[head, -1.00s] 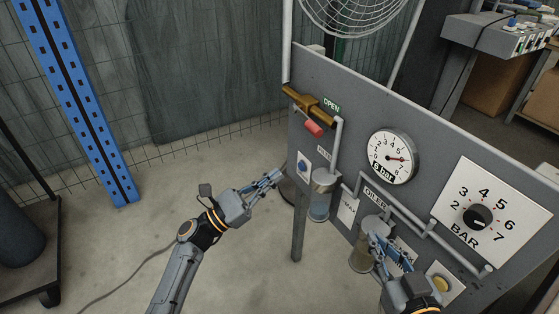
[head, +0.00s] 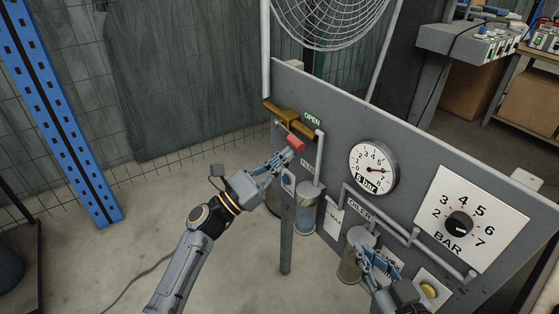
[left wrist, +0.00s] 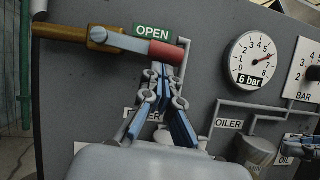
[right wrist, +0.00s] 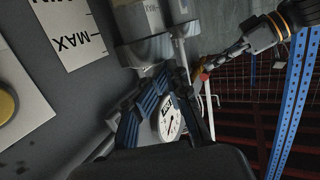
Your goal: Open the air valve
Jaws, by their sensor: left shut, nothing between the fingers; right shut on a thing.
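The air valve is a brass body (head: 285,115) on the grey panel's upper left, with a red-gripped lever (head: 295,144). In the left wrist view the red grip (left wrist: 165,52) lies just below and right of the green OPEN sign (left wrist: 153,31), with the lever nearly level. My left gripper (head: 288,154) is shut and empty, its fingertips (left wrist: 162,72) just below the red grip; I cannot tell whether they touch. My right gripper (head: 361,250) is beside the oiler (head: 349,265), low on the panel. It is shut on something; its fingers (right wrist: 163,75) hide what.
The panel carries a round 6 bar gauge (head: 373,167), a BAR dial (head: 459,224) and grey pipes (head: 380,212). A filter bowl (head: 307,215) hangs below the valve. A wire fan guard (head: 330,20) stands behind. The floor left of the panel is mostly clear.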

